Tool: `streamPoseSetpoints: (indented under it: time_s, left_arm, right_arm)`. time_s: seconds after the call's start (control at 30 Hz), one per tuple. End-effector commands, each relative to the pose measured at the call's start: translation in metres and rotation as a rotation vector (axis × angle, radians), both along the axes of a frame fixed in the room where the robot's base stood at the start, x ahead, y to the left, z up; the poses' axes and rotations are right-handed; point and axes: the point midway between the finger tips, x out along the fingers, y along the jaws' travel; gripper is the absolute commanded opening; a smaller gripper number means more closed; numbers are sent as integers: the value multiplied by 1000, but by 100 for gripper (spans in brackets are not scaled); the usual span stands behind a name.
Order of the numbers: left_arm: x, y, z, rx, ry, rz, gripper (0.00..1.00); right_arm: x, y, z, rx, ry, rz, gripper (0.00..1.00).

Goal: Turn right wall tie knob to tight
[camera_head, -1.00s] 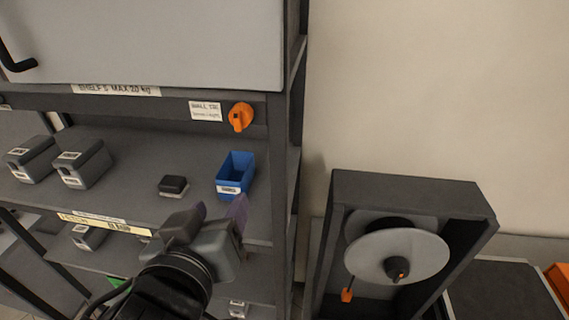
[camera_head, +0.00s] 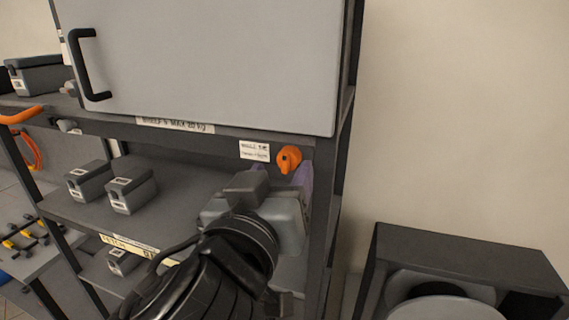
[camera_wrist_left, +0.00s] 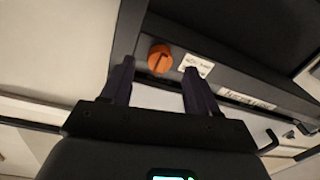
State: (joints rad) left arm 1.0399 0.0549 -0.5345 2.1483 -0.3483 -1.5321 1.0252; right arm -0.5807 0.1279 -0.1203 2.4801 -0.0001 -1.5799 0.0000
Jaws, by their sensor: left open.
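The orange wall tie knob (camera_head: 289,159) sits on the shelf's front beam near the right upright, beside a white label (camera_head: 254,151). My left gripper (camera_head: 280,180) is just below the knob in the head view, its body covering part of the shelf under it. In the left wrist view the knob (camera_wrist_left: 160,59) lies ahead of and between the two purple fingers (camera_wrist_left: 158,75), with the label (camera_wrist_left: 194,66) to its right. The fingers are open and appear apart from the knob. My right gripper is not in view.
A grey cabinet door (camera_head: 200,60) with a black handle (camera_head: 90,65) is above the beam. Grey boxes (camera_head: 131,188) stand on the shelf below. A dark reel housing (camera_head: 470,262) stands at lower right. The wall to the right is bare.

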Motion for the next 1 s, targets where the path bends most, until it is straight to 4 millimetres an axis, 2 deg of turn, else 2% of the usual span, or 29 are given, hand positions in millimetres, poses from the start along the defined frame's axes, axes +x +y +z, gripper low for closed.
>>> streamPoseSetpoints:
  time_s: [0.1,0.23,0.63,1.0]
  left_arm:
    - [15,-4,0,3,-1,1,60]
    - [24,-6,0,1,0,1,60]
    - [29,-8,0,0,0,0,60]
    - [28,-8,0,0,0,0,4]
  right_arm:
    - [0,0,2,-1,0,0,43]
    - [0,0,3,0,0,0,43]
    - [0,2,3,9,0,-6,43]
    - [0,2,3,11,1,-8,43]
